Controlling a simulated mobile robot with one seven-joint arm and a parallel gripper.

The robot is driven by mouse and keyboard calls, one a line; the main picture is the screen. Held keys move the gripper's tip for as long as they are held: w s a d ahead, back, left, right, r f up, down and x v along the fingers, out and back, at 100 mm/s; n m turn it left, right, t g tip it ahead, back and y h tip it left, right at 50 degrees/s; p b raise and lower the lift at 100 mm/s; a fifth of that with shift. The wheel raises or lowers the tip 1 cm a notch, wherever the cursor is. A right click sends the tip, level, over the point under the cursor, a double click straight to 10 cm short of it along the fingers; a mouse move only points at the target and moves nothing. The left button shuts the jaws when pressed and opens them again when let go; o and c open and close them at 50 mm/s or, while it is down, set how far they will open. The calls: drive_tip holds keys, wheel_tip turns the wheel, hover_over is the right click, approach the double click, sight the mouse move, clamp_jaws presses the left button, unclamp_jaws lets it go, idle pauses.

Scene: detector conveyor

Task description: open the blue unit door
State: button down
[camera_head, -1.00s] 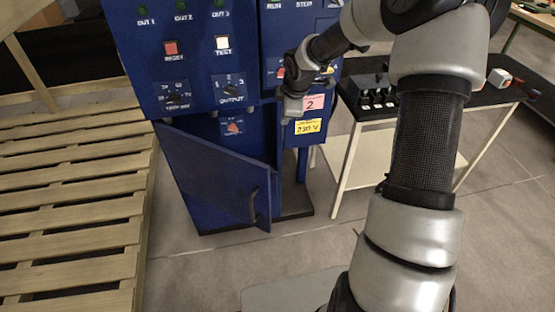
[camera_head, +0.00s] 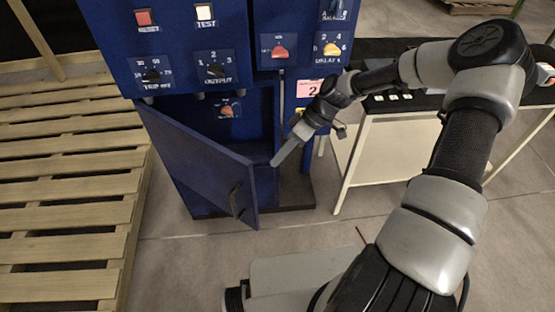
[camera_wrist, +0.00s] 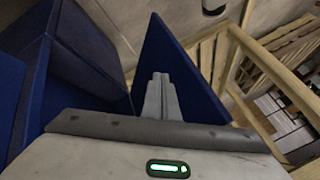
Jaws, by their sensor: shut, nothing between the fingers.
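The blue unit (camera_head: 178,50) stands at the centre left in the head view, with its lower door (camera_head: 195,165) swung partly open. The door is hinged on its left side and has a dark handle (camera_head: 235,198) near its free edge. My gripper (camera_head: 275,163) is shut and empty. Its fingertips are at the opening, just right of the door's free edge; I cannot tell whether they touch it. In the wrist view my shut fingers (camera_wrist: 160,84) point along the blue door panel (camera_wrist: 172,52). The unit's blue wall (camera_wrist: 85,50) is to their left.
A wooden slatted pallet (camera_head: 70,190) lies left of the unit. A small table with a black top and pale legs (camera_head: 345,180) stands to the right. Inside the unit is a red knob (camera_head: 227,111). Grey floor in front is partly clear.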

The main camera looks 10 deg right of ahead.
drive_tip(key=s+a+f+b, duration=0.1)
drive_tip(key=s+a+f, duration=0.2)
drive_tip(key=a+f, duration=0.3)
drive_tip(key=shift+s+a, duration=0.4)
drive_tip(key=shift+a, duration=0.15)
